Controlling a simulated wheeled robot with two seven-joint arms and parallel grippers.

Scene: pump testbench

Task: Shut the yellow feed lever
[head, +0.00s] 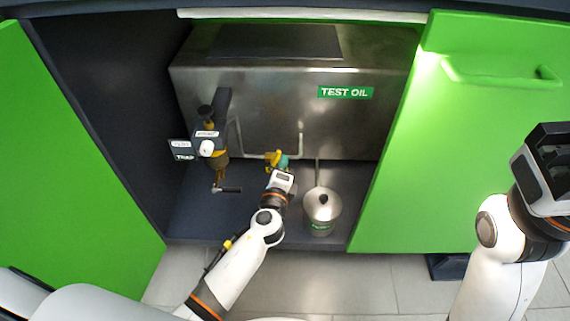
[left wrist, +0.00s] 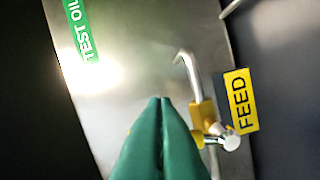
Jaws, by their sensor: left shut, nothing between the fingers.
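The yellow feed lever (head: 271,156) is on the pipe low at the front of the steel tank; in the head view it is small and partly behind my gripper. The left wrist view shows a yellow valve part (left wrist: 203,114) below a bent pipe, with a silver round end (left wrist: 231,142) beside it and a yellow FEED label (left wrist: 240,98) to the right. My left gripper (head: 283,160) has its green fingers pressed together and empty, just left of the valve in the wrist view (left wrist: 160,99). Contact cannot be told. My right gripper's fingers do not show; only its dark housing is visible.
The steel tank (head: 270,80) with a TEST OIL label fills the cabinet's back. A metal can (head: 322,208) stands right of my left arm. Green doors (head: 480,130) stand open on both sides.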

